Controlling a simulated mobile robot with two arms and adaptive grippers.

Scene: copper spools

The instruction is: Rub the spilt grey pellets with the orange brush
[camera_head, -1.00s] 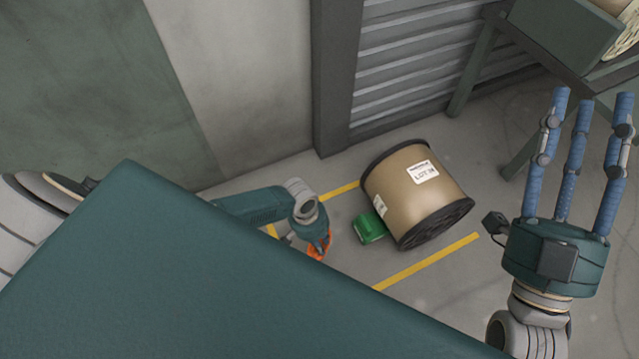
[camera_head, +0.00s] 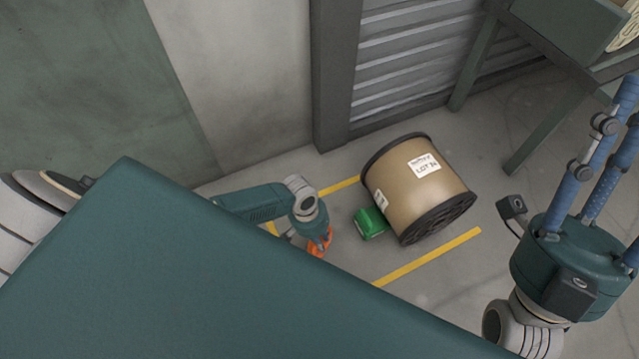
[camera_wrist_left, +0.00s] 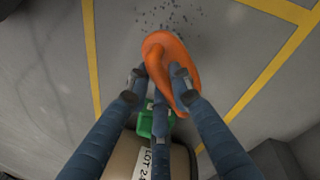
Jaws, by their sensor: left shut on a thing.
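My left gripper (camera_head: 322,240) is low near the floor, shut on the orange brush (camera_head: 317,247). In the left wrist view the orange brush (camera_wrist_left: 168,50) lies between the fingertips (camera_wrist_left: 162,85); its underside is hidden. The spilt grey pellets (camera_wrist_left: 178,18) are scattered on the floor just beyond the brush in that view. I cannot make them out in the head view. My right gripper (camera_head: 612,160) is at the right edge, raised, its fingers apart and nothing seen between them; some fingertips are cut off by the frame.
A large copper-coloured spool (camera_head: 412,190) lies on its side, with a green object (camera_head: 369,223) touching or close beside it. Yellow floor lines (camera_head: 428,258) run around them. A green-grey bench (camera_head: 560,25) stands at upper right, and a shutter (camera_head: 410,60) closes the back.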

